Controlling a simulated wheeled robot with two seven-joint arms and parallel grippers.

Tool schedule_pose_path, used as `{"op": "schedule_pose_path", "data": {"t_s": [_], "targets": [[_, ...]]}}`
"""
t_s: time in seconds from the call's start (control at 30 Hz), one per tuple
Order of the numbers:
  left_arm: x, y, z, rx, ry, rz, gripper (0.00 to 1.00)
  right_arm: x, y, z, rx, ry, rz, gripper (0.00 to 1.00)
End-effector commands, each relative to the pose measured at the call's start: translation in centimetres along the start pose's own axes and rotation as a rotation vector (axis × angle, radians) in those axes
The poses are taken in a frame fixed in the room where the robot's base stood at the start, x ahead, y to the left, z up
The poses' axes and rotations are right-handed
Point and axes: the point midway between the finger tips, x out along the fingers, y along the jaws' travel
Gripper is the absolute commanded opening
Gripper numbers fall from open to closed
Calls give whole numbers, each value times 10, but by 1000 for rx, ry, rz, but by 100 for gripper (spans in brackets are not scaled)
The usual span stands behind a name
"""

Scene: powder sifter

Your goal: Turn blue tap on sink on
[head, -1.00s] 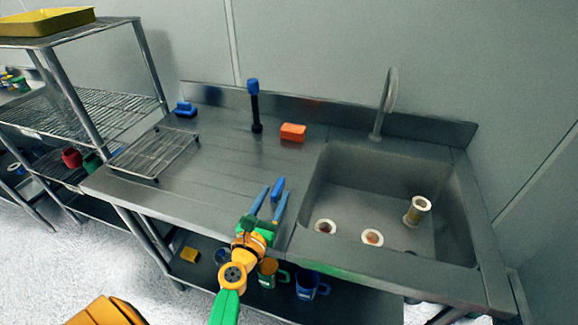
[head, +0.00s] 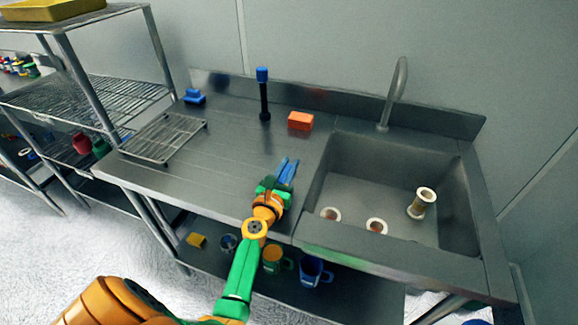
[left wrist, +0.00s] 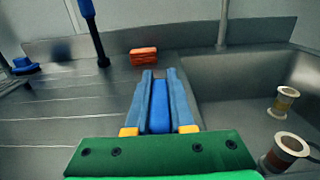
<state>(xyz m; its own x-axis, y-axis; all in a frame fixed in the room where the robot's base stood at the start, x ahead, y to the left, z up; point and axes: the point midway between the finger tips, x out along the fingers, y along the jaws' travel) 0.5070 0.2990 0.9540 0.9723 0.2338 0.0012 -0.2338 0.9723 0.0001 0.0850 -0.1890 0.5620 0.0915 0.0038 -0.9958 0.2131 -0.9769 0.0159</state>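The sink (head: 447,170) is a steel basin on the right of the counter, with a bent grey spout (head: 399,88) behind it. A black post with a blue top (head: 262,75) stands near the back of the counter, apart from my gripper. I cannot tell which blue part is the tap. My left gripper (head: 288,168) is low over the counter, left of the basin. Its blue fingers are close together around a small blue piece, which shows between them in the left wrist view (left wrist: 160,108). My right gripper is not in view.
An orange block (head: 301,121) and a small blue object (head: 195,96) lie on the counter. A wire rack (head: 163,138) lies at its left. Several white-rimmed cylinders, one of them upright (head: 422,203), are in the basin. Mugs stand on the shelf below.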

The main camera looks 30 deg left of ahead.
Motion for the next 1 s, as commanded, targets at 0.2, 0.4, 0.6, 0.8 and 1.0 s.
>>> {"op": "schedule_pose_path", "data": {"t_s": [0.2, 0.4, 0.6, 0.8, 1.0], "targets": [[0, 0, 0, 1, 0, -11, 0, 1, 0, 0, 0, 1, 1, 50], [0, -2, -2, 4, 0, -86, 0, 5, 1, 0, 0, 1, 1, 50], [-1, -6, -3, 6, 0, -239, 0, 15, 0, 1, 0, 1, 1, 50], [-2, -11, -5, 5, -1, -429, 0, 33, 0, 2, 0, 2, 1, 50], [-5, -16, -6, 5, -2, -607, 0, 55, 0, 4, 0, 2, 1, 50]]}}
